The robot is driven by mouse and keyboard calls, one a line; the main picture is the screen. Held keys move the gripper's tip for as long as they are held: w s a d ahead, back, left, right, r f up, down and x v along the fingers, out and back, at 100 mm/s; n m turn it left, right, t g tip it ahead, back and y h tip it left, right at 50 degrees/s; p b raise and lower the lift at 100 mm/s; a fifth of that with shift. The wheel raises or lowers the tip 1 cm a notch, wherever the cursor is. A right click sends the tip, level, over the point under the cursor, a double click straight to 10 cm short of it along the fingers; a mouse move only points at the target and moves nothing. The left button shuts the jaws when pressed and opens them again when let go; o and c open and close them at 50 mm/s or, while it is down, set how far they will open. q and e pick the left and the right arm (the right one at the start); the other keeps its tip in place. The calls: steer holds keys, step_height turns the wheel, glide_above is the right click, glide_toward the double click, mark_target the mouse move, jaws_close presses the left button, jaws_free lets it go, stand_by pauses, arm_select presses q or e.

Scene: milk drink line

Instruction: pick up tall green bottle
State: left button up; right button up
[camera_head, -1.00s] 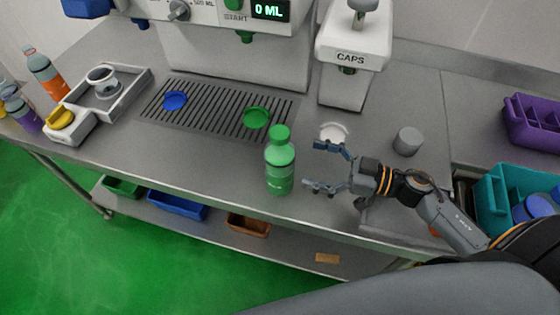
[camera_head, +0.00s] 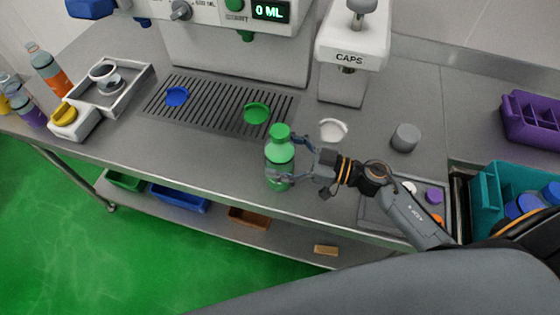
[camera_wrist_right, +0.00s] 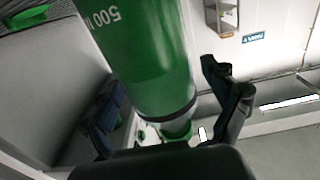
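The tall green bottle (camera_head: 280,154) stands upright near the front edge of the steel counter, below the green disc on the drip grate. My right gripper (camera_head: 289,158) reaches it from the right, with one finger at its far side and one at its near side. In the right wrist view the bottle (camera_wrist_right: 150,60) lies between the two fingers (camera_wrist_right: 168,108), with a gap showing beside the right finger. The fingers look open around it; contact on the left side is unclear. My left gripper is not in view.
A drink machine (camera_head: 240,50) and a caps dispenser (camera_head: 352,48) stand behind. A white disc (camera_head: 333,131) and grey cylinder (camera_head: 405,137) sit right of the bottle. A cap tray (camera_head: 374,216) lies under my right arm. A teal crate (camera_head: 486,207) is at right.

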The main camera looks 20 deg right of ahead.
steer(key=c, duration=1.4)
steer(key=shift+r, duration=0.1)
steer(key=shift+c, duration=0.5)
steer(key=shift+r, duration=0.1)
